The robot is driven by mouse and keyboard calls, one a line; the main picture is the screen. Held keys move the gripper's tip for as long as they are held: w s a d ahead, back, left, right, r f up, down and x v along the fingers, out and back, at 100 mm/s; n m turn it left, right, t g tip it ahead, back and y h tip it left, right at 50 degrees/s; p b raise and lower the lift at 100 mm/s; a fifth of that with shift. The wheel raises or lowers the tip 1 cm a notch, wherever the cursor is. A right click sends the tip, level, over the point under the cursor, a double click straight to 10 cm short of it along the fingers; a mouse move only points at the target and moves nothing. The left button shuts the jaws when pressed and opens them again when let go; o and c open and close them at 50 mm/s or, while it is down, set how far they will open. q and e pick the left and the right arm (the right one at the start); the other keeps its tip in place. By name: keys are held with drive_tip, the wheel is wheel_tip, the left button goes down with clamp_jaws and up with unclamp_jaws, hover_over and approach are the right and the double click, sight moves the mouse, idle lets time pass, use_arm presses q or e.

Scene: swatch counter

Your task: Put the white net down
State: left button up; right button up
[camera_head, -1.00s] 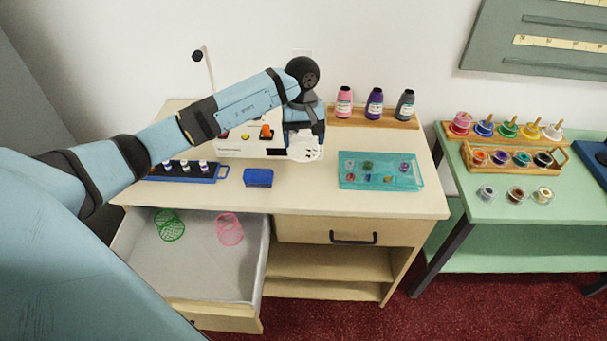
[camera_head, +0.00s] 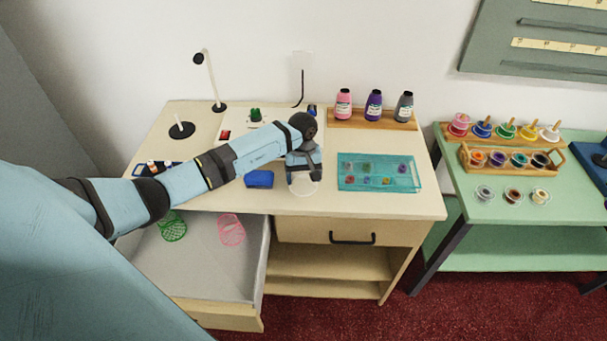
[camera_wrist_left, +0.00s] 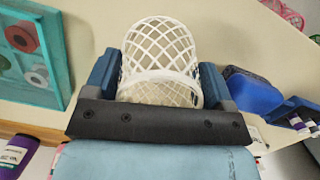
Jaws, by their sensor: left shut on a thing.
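My left gripper (camera_head: 304,176) is shut on the white net (camera_head: 302,189) above the front part of the cream counter (camera_head: 365,205), between the blue box and the teal tray. In the left wrist view the white net (camera_wrist_left: 160,45) is an open mesh cup between the two blue fingers of the gripper (camera_wrist_left: 160,85). I cannot tell whether its lower end touches the counter. My right gripper is not in view.
A dark blue box (camera_head: 259,179) lies to the left and a teal tray (camera_head: 380,187) with small pieces to the right. Bottles on a wooden rack (camera_head: 372,120) stand behind. An open drawer (camera_head: 215,270) below holds a green net (camera_head: 173,228) and a pink net (camera_head: 231,231).

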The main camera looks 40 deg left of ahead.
use_arm(q)
drive_tip(key=shift+f, duration=0.15)
drive_tip(key=o, duration=0.8)
drive_tip(key=shift+o, duration=0.2)
